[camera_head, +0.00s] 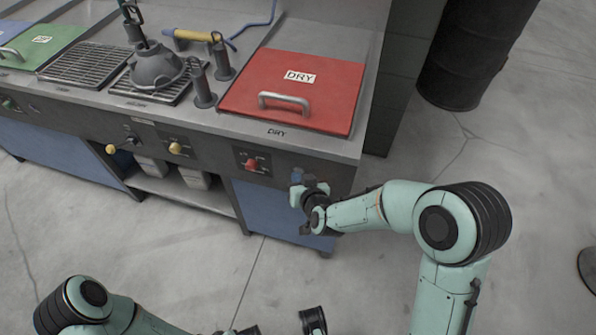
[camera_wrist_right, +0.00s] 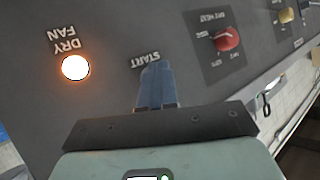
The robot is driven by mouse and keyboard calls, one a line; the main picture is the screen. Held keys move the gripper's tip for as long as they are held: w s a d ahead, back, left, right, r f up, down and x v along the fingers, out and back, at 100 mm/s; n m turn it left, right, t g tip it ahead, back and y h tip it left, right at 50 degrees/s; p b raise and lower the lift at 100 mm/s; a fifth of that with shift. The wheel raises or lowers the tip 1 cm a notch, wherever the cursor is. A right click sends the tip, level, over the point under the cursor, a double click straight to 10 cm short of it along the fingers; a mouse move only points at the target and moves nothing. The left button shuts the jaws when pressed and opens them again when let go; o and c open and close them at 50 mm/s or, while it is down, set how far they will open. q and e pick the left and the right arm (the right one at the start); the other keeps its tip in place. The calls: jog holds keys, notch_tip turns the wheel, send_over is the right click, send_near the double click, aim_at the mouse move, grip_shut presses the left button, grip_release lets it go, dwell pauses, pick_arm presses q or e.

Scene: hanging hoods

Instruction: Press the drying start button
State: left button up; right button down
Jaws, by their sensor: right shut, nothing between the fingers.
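My right gripper (camera_head: 297,176) is at the front panel below the red DRY lid (camera_head: 325,88). In the right wrist view its blue fingers (camera_wrist_right: 157,82) are shut together, with nothing between them. Their tips are at the START label (camera_wrist_right: 146,60) on the grey panel. The start button itself is hidden behind the fingers, so I cannot tell whether they touch it. The DRY FAN lamp (camera_wrist_right: 75,67) glows white with an orange rim. My left arm (camera_head: 90,305) is low at the left; its gripper is only partly in view at the bottom edge.
A red knob (camera_wrist_right: 227,39) labelled DRY HEAT sits beside START; it also shows in the head view (camera_head: 252,164). Yellow knobs (camera_head: 176,148) are further left. A grey hood-shaped piece (camera_head: 157,66) stands over a grate. Floor in front is clear.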

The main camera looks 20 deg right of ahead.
jog(key=shift+s, duration=0.1)
jog(key=shift+s+a, duration=0.45)
jog(key=shift+s, duration=0.1)
jog(key=shift+s+a+p, duration=0.2)
jog(key=shift+s+a, duration=0.5)
jog(key=shift+s, duration=0.35)
jog(key=shift+s+a+p, duration=0.15)
jog(key=shift+s+a, duration=0.55)
jog(key=shift+s, duration=0.3)
